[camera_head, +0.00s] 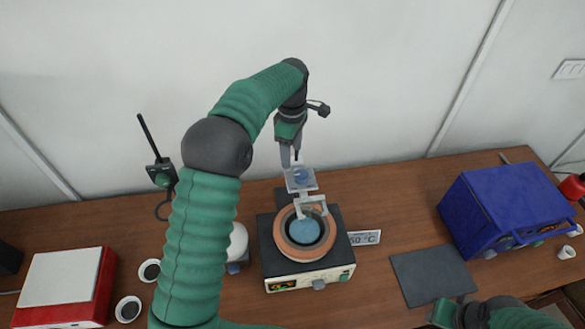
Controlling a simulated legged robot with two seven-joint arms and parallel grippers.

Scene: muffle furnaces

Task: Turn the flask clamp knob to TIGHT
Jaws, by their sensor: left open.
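The flask clamp (312,203) is a pale grey bracket above the heating bath at the middle of the table. A blue round knob (301,176) sits on its grey plate; I cannot read its setting. The blue flask (304,231) sits in the round bath below the bracket. My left gripper (291,160) points down from above, open, with its fingertips close to the knob; whether they touch it is too small to tell. My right gripper (446,312) is low at the bottom right, and its fingers are not clear.
The hotplate (283,270) under the bath has a front display. A blue furnace (508,207) stands at the right, next to a dark mat (432,274). A red-and-white box (62,286) and small dishes are at the left.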

